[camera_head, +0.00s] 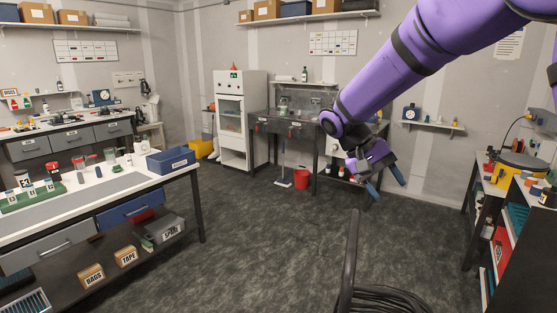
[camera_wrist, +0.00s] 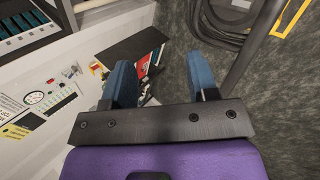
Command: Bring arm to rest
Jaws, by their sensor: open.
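My purple arm reaches in from the upper right of the head view. My gripper (camera_head: 385,185) hangs at its end in mid-air, above the dark floor and away from the benches. Its blue fingers are spread apart with nothing between them. In the wrist view my gripper (camera_wrist: 158,85) also shows its two blue fingers wide apart and empty. Beyond the fingers lie the grey floor and the side of some furniture.
A white-topped bench (camera_head: 90,205) with a blue bin (camera_head: 171,161) stands at left. A dark shelf unit (camera_head: 530,245) stands at right. A black post and coiled cable (camera_head: 380,299) are at the front. A red bucket (camera_head: 302,179) sits further back. The middle floor is clear.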

